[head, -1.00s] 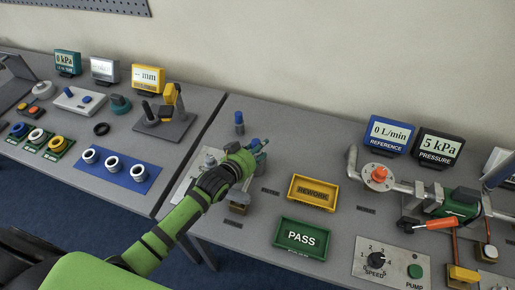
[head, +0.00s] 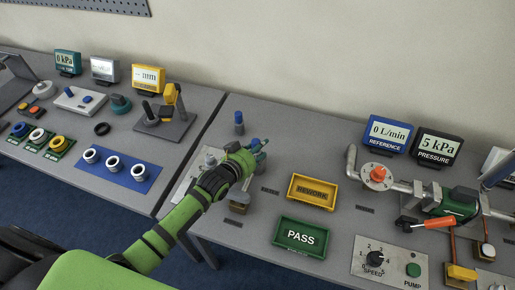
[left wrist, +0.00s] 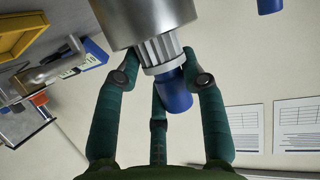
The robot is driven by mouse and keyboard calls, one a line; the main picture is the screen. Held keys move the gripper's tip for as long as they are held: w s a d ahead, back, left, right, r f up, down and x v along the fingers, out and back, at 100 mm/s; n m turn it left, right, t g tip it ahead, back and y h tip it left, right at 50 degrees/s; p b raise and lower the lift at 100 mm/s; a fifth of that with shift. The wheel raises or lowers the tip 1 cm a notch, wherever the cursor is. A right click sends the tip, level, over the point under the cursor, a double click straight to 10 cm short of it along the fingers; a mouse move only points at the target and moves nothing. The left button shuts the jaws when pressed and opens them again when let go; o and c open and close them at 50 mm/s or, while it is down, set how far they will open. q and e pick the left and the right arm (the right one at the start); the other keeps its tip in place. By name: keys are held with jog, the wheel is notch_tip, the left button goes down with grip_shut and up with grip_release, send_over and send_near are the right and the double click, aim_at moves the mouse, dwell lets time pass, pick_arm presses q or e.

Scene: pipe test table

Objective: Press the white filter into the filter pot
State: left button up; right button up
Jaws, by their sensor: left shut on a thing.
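My left gripper (head: 258,150) is over the grey plate near the left edge of the right-hand table. In the left wrist view its fingers (left wrist: 160,78) close from both sides around a white ribbed filter (left wrist: 161,50). A blue end piece (left wrist: 173,90) sticks out below the filter. A silver cylinder (left wrist: 142,18), which looks like the filter pot, overlaps the filter's other end. I cannot tell how deep the filter sits in it. In the head view the gripper hides the filter, and a blue part (head: 255,142) shows at the fingertips. My right gripper is not in view.
A blue-topped cylinder (head: 239,120) stands just behind my left gripper. A yellow REWORK tray (head: 292,197) and a green PASS tray (head: 278,240) lie to the right. The pipe rig (head: 400,187) is farther right. Table between gripper and REFERENCE display (head: 389,126) is mostly clear.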

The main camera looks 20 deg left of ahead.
pick_arm(q)
jog(key=shift+s+f, duration=0.25)
jog(key=shift+f, duration=0.3)
jog(key=shift+s+f, duration=0.25)
jog(key=shift+f, duration=0.3)
jog(key=o, duration=1.2)
jog(key=shift+w+f+g, duration=0.1)
jog(key=shift+w+g, duration=0.15)
jog(key=shift+g, duration=0.05)
jog(key=shift+a, duration=0.1)
jog(key=shift+s+a, duration=0.1)
jog(key=shift+s, duration=0.2)
jog(key=r+v, duration=0.1)
jog(key=v, duration=1)
jog(key=shift+d, duration=0.3)
jog(key=shift+r, duration=0.1)
